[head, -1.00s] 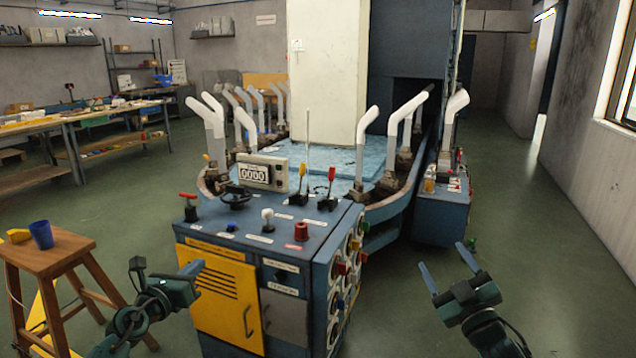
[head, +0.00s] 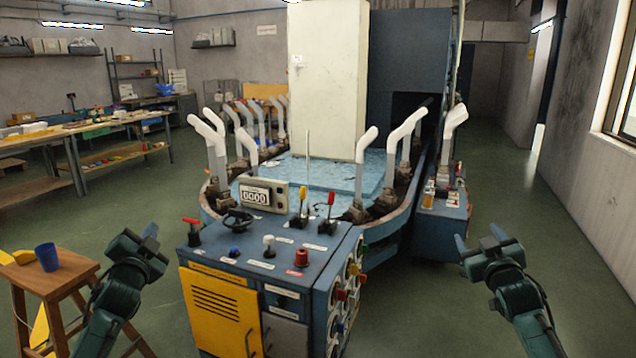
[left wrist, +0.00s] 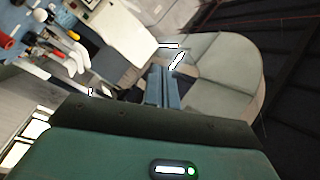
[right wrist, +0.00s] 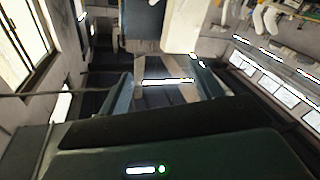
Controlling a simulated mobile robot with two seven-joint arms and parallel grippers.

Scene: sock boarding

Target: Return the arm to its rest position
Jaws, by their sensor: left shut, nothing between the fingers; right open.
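My left gripper (head: 149,234) is raised at the lower left of the head view, above and beside the wooden stool, with its blue fingers together. In the left wrist view its fingers (left wrist: 162,86) are side by side with nothing between them. My right gripper (head: 480,240) is at the lower right of the head view, over open floor, with its fingers spread. In the right wrist view its fingers (right wrist: 168,92) stand wide apart and empty. Both grippers are clear of the boarding machine (head: 270,300) standing between them.
The machine's console carries levers, a red knob (head: 301,257) and a counter (head: 262,195). White leg forms (head: 210,135) stand around its blue bed. A wooden stool (head: 55,275) with a blue cup (head: 47,257) stands at the left. The floor at the right is free.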

